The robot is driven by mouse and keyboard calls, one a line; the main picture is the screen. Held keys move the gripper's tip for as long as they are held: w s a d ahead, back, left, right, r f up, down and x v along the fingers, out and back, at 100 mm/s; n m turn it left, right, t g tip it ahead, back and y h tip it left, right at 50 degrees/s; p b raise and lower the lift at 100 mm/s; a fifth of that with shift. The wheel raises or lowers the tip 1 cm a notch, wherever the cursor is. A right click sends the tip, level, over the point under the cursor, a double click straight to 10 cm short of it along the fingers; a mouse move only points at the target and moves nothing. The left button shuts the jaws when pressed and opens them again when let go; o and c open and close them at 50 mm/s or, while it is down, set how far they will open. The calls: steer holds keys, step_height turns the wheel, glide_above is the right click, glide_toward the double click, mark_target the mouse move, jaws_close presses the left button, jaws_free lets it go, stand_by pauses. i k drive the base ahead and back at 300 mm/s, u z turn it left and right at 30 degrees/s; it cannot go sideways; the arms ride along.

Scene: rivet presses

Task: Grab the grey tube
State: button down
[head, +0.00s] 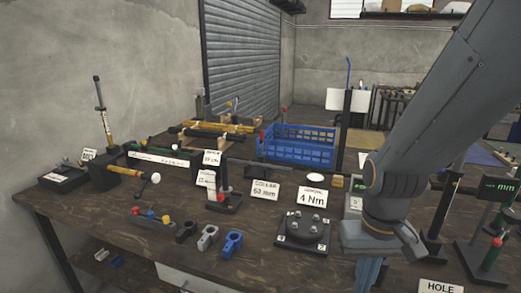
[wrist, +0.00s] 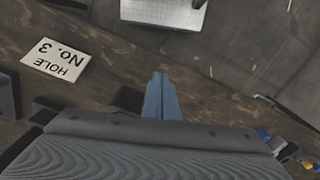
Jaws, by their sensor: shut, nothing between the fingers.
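I cannot make out for certain which thing is the grey tube. A small grey ring-ended piece (head: 207,238) lies at the front of the bench, between a black one (head: 186,231) and a blue one (head: 231,244). It is well left of my gripper and apart from it.
A blue crate (head: 297,145) stands farther back. A "HOLE No. 3" card (wrist: 55,60) lies on the bench. Black stands crowd the right side.

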mark_target(230, 161)
steer(key=u, duration=0.65)
steer(key=k, duration=1)
steer(key=u, duration=1.3)
steer(key=i, duration=1.35)
steer(key=z, duration=1.25)
steer(key=i, duration=0.8)
steer(key=z, duration=1.1)
steer(key=i, duration=0.2)
steer(key=z, duration=0.15)
